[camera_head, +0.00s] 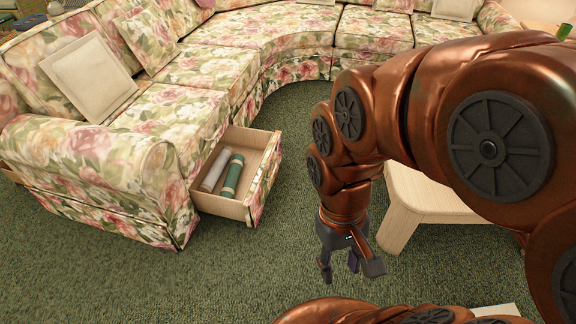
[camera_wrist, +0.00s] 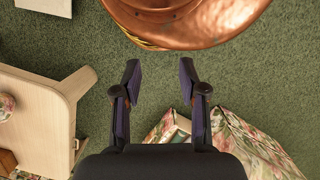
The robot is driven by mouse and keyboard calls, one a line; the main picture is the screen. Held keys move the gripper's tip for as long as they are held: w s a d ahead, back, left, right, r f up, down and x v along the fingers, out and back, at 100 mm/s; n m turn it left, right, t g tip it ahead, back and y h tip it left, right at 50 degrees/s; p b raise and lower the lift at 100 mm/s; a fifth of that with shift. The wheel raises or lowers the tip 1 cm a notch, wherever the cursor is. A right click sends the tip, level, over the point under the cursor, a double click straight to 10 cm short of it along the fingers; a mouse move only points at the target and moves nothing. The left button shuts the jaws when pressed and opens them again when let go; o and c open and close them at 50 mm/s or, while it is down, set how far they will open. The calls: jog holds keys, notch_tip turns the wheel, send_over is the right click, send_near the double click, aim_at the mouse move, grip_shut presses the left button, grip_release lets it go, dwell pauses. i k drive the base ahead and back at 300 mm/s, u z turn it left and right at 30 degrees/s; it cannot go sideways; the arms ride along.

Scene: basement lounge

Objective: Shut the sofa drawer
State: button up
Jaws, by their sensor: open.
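The sofa drawer (camera_head: 240,205) stands pulled out of the base of the floral sofa (camera_head: 110,165), at its near end. Its front panel (camera_head: 264,180) has the same floral cloth and faces right. Inside lie a grey roll (camera_head: 215,170) and a green roll (camera_head: 232,175). My gripper (camera_head: 345,272) hangs over the carpet to the right of the drawer and nearer to me, apart from it. In the wrist view my gripper (camera_wrist: 160,75) is open with nothing between the fingers.
A pale wooden table (camera_head: 410,215) stands right of my gripper, partly hidden by my arm; it also shows at the left of the wrist view (camera_wrist: 40,115). Green carpet (camera_head: 290,240) is clear between the drawer and my gripper. Cushions (camera_head: 90,75) lie on the sofa.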

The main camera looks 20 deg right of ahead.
aim_at(262, 152)
jog(key=z, duration=0.05)
jog(key=i, duration=0.1)
jog(key=z, duration=0.1)
jog(key=k, duration=0.6)
jog(key=u, duration=0.6)
jog(key=i, duration=1.45)
jog(key=z, duration=0.25)
